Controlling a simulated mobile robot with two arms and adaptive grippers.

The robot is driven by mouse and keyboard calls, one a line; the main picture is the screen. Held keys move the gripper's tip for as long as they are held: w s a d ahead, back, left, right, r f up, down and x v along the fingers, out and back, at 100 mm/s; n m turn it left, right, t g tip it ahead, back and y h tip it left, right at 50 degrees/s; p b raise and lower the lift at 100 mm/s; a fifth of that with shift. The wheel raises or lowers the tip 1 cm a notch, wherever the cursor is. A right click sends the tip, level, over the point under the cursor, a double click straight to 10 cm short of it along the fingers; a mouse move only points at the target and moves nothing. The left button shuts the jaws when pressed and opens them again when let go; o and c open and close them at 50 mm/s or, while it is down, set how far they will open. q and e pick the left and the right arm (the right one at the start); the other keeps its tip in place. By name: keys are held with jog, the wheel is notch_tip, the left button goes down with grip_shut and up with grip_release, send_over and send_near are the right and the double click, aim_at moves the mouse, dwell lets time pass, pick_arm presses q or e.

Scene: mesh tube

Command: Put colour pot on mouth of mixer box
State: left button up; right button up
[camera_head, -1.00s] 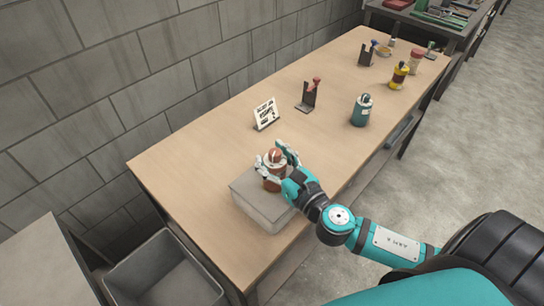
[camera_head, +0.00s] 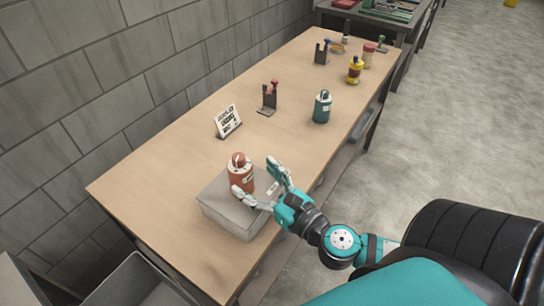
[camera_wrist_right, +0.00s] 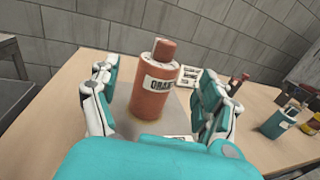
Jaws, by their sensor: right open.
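The orange-red colour pot (camera_head: 241,175), with a rounded cap and a white label, stands upright on top of the grey mixer box (camera_head: 238,222). In the right wrist view, the pot (camera_wrist_right: 152,98) stands between my spread fingers, its label partly reading "ORAN". The box's mouth is hidden under the pot, so I cannot tell how exactly it is seated. My right gripper (camera_head: 262,183) is open and empty, just to the right of the pot, with gaps on both sides. My left gripper is not in view.
A teal bottle (camera_head: 322,107), a yellow bottle (camera_head: 355,70) and a small sign (camera_head: 228,121) stand farther along the wooden table (camera_head: 160,185). A dark stand (camera_head: 268,98) is behind. A grey bin (camera_head: 140,283) is at the lower left.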

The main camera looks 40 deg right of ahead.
jog(key=shift+s+d+b, duration=0.15)
jog(key=shift+s+b, duration=0.25)
jog(key=shift+s, duration=0.8)
jog(key=shift+s+d+b, duration=0.15)
jog(key=shift+s+b, duration=0.2)
jog(key=shift+s, duration=0.85)
